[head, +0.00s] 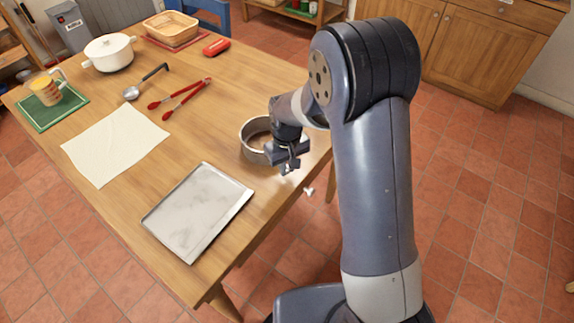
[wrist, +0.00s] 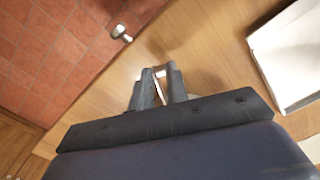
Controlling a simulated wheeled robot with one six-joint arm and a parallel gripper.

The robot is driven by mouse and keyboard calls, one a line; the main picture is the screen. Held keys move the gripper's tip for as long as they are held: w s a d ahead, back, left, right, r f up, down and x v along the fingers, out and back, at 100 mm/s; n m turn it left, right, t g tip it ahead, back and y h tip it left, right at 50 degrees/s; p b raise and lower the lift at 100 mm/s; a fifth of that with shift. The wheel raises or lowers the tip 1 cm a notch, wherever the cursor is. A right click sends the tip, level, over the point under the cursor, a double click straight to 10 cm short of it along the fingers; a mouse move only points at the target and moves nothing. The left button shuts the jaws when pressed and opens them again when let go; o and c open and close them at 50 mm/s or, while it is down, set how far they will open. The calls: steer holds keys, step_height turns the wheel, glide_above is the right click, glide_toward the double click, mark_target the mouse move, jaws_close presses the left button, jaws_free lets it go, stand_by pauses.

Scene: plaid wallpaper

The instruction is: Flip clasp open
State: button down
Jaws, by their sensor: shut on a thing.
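A round grey metal pan (head: 247,150) stands near the right edge of the wooden table, its rim partly hidden behind my gripper. My gripper (head: 288,168) is low at the pan's near right side. In the wrist view my gripper (wrist: 160,82) has its two fingers close together, with a thin pale metal piece (wrist: 159,74) between the tips. It appears to be the clasp, but its shape is mostly hidden by the fingers. I cannot tell how far the clasp is turned.
A metal baking tray (head: 198,211) lies left of my gripper; it also shows in the wrist view (wrist: 290,55). A small knob (head: 309,191) sits by the table edge. A cloth (head: 115,145), red tongs (head: 180,95) and a ladle (head: 132,93) lie farther left.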

steer(key=shift+a+m, duration=0.25)
steer(key=shift+m, duration=0.35)
steer(key=c, duration=1.4)
jaws_free()
steer(key=shift+s, duration=0.1)
steer(key=shift+c, duration=0.2)
step_height(320, 180, up, 11)
steer(key=shift+f, duration=0.1)
step_height(320, 180, down, 11)
steer(key=shift+f, duration=0.1)
steer(key=shift+d+r, duration=0.1)
steer(key=shift+r, duration=0.1)
steer(key=shift+d+n, duration=0.1)
steer(key=shift+n, duration=0.4)
